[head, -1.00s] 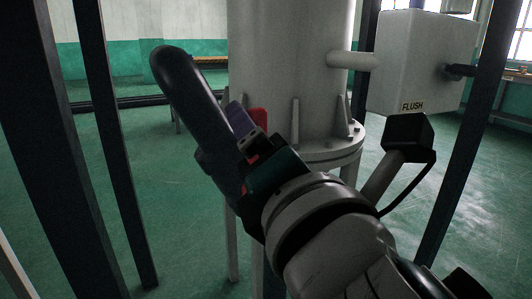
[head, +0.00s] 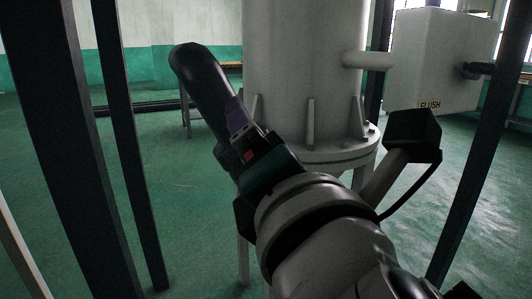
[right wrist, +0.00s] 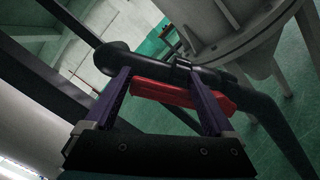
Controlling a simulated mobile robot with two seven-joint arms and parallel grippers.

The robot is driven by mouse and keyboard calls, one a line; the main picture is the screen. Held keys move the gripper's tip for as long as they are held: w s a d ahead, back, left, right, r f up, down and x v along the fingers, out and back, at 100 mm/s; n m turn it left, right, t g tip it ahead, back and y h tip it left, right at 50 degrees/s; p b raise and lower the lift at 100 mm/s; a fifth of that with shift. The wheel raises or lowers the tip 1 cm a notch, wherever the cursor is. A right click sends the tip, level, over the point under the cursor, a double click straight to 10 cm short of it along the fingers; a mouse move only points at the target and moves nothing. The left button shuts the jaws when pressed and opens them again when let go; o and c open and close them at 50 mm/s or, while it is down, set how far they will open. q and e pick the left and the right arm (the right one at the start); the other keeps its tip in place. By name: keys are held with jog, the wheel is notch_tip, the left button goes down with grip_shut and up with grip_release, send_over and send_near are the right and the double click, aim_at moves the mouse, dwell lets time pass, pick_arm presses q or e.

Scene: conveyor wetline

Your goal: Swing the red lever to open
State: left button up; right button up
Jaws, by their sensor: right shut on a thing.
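The red lever (right wrist: 182,95) lies between the two purple fingers of my right gripper (right wrist: 158,76) in the right wrist view, beside a black pipe (right wrist: 245,92). My right gripper is shut on it. In the head view my right gripper (head: 240,120) is seen from behind, in front of the pipe's bent upper end (head: 200,75). Only a small red patch shows there among the gripper parts; the rest of the lever is hidden. My left gripper is not in view.
A large grey tank (head: 305,70) with a ribbed flange stands just behind the gripper. A grey box marked FLUSH (head: 435,60) is at the right. Dark posts (head: 60,150) stand at the left and right (head: 480,150). Green floor (head: 185,200) lies open between.

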jog(key=shift+s+a+f+y, duration=0.25)
jog(key=shift+a+f+y, duration=0.05)
jog(key=shift+a+f, duration=0.15)
jog(key=shift+c, duration=0.3)
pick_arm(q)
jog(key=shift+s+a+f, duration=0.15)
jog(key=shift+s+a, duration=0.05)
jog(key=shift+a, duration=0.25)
pick_arm(e)
jog(key=a+v, duration=0.1)
jog(key=v, duration=0.6)
jog(key=shift+s+d+r, duration=0.1)
jog(key=shift+s+r, duration=0.05)
